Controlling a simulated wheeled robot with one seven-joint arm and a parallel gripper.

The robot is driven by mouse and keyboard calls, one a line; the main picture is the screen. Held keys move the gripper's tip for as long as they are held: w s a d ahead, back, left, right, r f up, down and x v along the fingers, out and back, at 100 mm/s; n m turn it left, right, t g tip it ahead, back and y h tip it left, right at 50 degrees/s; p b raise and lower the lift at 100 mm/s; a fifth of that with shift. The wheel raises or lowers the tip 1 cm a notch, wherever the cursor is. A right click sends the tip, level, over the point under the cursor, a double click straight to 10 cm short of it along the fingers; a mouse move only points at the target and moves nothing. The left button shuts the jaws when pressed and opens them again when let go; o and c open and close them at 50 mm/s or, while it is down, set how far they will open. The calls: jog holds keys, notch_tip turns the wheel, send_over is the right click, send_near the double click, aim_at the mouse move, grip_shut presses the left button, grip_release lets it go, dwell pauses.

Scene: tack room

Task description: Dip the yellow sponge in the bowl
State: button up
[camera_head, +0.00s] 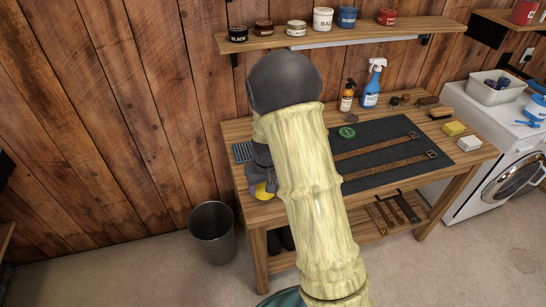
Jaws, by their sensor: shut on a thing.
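My gripper (258,180) is at the left end of the workbench, partly hidden behind my arm. It is shut on a yellow piece (263,194), which looks like the yellow sponge; only a small part of it shows. A second yellow block (453,128) lies at the right end of the bench, beside a white block (469,144). I cannot make out a bowl on the bench; my arm hides part of its left side.
The bench (462,160) holds a dark mat (375,155) with leather straps, a spray bottle (373,82), a pump bottle (347,96) and brushes. A shelf (350,32) with tins hangs above. A metal bin (212,232) stands at left; a washing machine (515,170) at right.

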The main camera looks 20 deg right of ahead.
jog(key=shift+m, duration=0.6)
jog(key=f+b, duration=0.1)
jog(key=f, duration=0.2)
jog(key=s+f+b, duration=0.1)
jog(key=f, duration=0.2)
jog(key=s+f+b, duration=0.1)
jog(key=f+b, duration=0.1)
jog(key=f, duration=0.1)
jog(key=shift+d+f, duration=0.1)
jog(key=shift+f, duration=0.2)
jog(key=shift+r, duration=0.15)
